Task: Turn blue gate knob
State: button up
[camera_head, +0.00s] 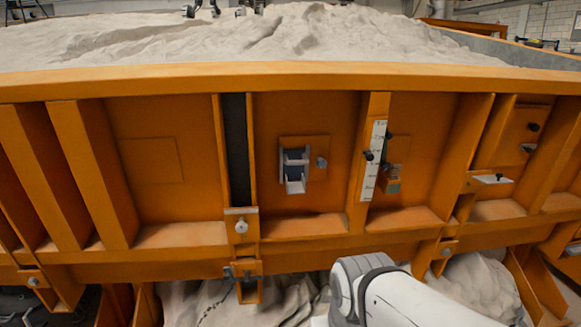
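No knob in view is clearly blue. A small grey round knob (241,226) sits on an orange plate at the foot of a dark vertical slot (237,150) in the sandbed's side wall. Another small grey-blue knob (321,162) is just right of a metal box-like fitting (295,170) on an orange plate. A dark grey-blue latch-like part (242,272) lies below the slot. I cannot tell which of these is the gate knob. My white arm link shows at the bottom right of centre, in front of the wall's lower part. My gripper is not in view.
The orange sandbed (170,82) is full of pale sand (340,35). Upright ribs stick out from its wall. A white scale strip (373,160) with dark knobs is right of centre, and a small shelf bracket (492,179) juts out farther right. Pale sacks or sand (200,303) lie below.

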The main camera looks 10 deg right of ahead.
aim_at(321, 162)
jog(key=z, duration=0.05)
jog(key=k, duration=1.05)
jog(key=u, duration=0.65)
jog(key=i, duration=1.7)
jog(key=z, duration=0.8)
